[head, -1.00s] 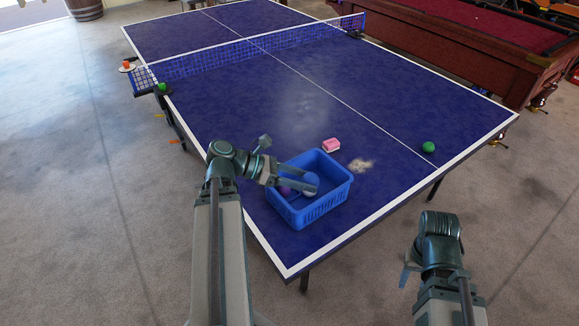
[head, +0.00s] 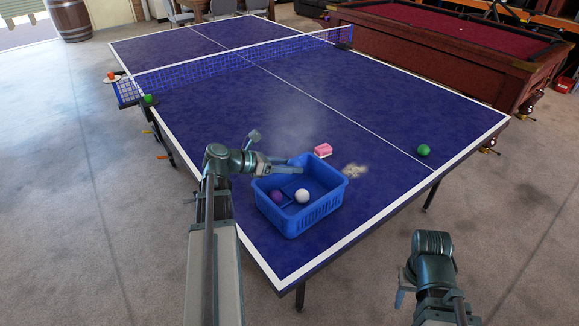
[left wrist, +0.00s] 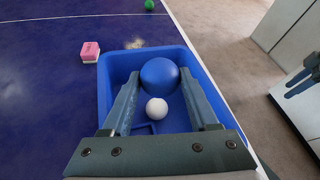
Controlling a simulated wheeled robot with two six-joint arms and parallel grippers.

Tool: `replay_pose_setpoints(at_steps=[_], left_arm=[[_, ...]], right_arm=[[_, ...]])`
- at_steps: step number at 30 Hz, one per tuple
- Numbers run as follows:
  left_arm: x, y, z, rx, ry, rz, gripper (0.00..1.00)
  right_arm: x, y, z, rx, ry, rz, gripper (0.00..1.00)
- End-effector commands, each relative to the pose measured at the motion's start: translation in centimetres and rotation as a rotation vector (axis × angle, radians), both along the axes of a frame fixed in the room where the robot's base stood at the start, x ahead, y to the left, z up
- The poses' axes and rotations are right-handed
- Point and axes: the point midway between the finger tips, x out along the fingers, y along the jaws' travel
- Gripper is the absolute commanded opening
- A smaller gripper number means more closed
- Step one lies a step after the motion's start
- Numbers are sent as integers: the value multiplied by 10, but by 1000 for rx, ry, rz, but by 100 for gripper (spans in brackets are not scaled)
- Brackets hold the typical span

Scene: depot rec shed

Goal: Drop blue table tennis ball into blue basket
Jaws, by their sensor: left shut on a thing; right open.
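The blue basket (head: 325,215) stands on the near end of the blue table. A purple ball (head: 276,197) and a white ball (head: 302,196) lie in it. My left gripper (head: 298,167) is over the basket's back part. In the left wrist view it is shut on the blue table tennis ball (left wrist: 160,73), which sits between the fingertips above the basket, with the white ball (left wrist: 157,110) below. The blue ball is hard to make out in the head view. My right gripper (head: 402,288) is open and empty, off the table's right side.
A green ball (head: 424,150) lies near the table's right edge. The net (head: 230,62) crosses the table farther back. A red pool table (head: 440,60) stands behind right.

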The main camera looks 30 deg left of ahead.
Motion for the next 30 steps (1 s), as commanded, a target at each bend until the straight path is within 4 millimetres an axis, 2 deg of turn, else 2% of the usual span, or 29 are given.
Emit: replay_pose_setpoints(at_steps=[1,12,22,23,28,30], left_arm=[[0,0,-10,0,0,0,8],[0,0,-48,0,0,0,8],[0,0,-50,0,0,-1,8],[0,0,-50,0,0,-1,62],[0,0,-50,0,0,-1,92],[0,0,-50,0,0,-1,95]], right_arm=[[0,0,-10,0,0,0,50],[0,0,-48,0,0,1,50],[0,0,-50,0,0,1,50],[0,0,-50,0,0,1,50],[0,0,-50,0,0,1,50],[0,0,-50,0,0,1,50]])
